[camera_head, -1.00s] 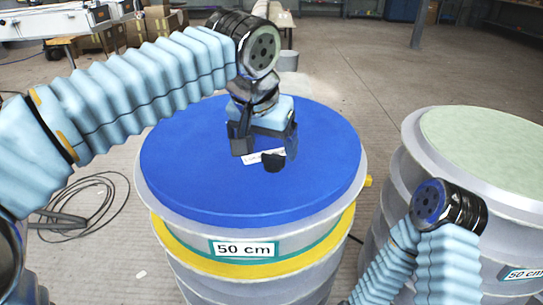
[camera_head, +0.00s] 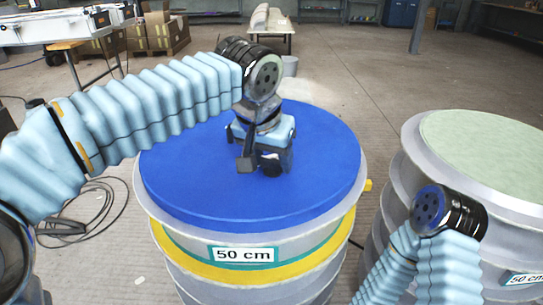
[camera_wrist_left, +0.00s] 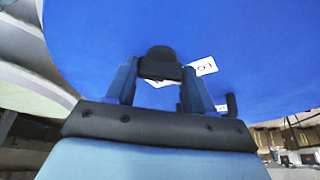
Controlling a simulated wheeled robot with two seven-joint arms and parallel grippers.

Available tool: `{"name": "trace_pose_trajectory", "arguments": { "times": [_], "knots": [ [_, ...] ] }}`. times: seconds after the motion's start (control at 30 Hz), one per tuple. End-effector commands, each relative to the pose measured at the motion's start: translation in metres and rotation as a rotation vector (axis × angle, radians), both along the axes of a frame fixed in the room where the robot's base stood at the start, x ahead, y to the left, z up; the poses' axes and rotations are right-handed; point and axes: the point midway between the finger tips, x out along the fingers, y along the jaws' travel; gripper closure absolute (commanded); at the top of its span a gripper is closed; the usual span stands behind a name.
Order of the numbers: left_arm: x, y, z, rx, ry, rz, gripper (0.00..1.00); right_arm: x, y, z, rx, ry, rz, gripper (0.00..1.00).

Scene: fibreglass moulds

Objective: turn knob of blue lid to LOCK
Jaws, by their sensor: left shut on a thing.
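The blue lid (camera_head: 190,170) lies flat on the grey drum with the "50 cm" label. A small black knob (camera_head: 270,168) sits on the lid and also shows in the left wrist view (camera_wrist_left: 160,60). My left gripper (camera_head: 263,160) points down at the lid with its fingers shut on the knob. In the wrist view the fingers stand on either side of the knob. A white label (camera_wrist_left: 203,67) beside the knob shows only part of its lettering, and the fingers hide some other white marks. My right arm's fingers are out of view.
A second drum with a pale green top (camera_head: 485,145) stands close on the right, with my right arm in front of it. A dark cable (camera_head: 105,215) lies on the floor at left. Cardboard boxes and a white table are at the back left.

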Motion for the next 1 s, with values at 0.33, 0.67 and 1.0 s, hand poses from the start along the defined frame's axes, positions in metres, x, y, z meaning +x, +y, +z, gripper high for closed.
{"name": "trace_pose_trajectory", "arguments": {
  "times": [0.33,0.67,1.0],
  "knots": [
    [0.000,0.001,0.000,0.001,0.000,-0.091,0.77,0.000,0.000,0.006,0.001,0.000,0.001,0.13],
    [0.000,0.000,0.000,0.000,0.000,-0.089,0.21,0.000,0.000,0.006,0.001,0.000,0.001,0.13],
    [-0.004,0.003,0.014,-0.001,-0.003,-0.089,0.21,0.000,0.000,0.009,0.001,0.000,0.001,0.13]
  ]
}}
